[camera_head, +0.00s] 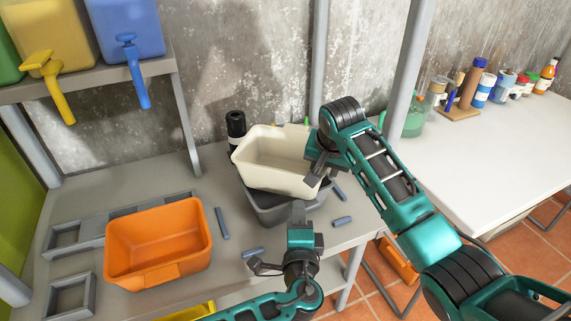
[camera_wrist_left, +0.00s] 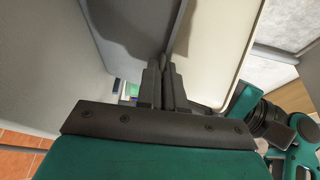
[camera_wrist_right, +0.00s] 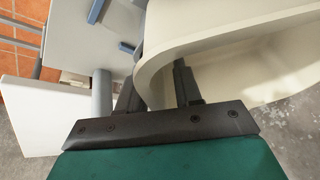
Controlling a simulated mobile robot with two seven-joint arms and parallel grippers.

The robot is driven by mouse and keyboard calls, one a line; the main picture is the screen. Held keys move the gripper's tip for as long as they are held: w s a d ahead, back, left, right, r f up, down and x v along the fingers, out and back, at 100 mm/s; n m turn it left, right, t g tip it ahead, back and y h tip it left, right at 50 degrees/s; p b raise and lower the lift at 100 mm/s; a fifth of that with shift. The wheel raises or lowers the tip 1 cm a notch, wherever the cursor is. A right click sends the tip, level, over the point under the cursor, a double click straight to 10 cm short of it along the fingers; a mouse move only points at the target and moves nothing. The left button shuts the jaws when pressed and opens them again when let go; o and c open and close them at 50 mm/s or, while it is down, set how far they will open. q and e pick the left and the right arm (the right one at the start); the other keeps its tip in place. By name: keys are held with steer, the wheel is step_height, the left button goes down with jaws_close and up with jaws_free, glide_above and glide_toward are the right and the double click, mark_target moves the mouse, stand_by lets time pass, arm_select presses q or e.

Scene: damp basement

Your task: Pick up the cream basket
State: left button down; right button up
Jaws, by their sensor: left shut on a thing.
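The cream basket (camera_head: 262,178) sits on top of a dark grey basket (camera_head: 275,212), slightly askew, on the grey shelf. My right gripper (camera_head: 318,166) is at the basket's right end. In the right wrist view its fingers (camera_wrist_right: 155,85) stand apart on either side of the cream wall (camera_wrist_right: 165,45). My left gripper (camera_head: 298,212) is in front of the stack, low at the grey basket's near wall. In the left wrist view its fingers (camera_wrist_left: 165,85) are close together at the grey wall (camera_wrist_left: 135,30), with the cream basket (camera_wrist_left: 215,55) just right. Their tips are partly hidden.
An orange basket (camera_head: 160,275) stands left on the shelf. Grey frames (camera_head: 70,297) and several short grey bars (camera_head: 222,223) lie around. A post (camera_head: 408,70) and a white table (camera_head: 480,165) with jars are right.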

steer(key=shift+f, duration=0.2)
stand_by(0.6)
jaws_close()
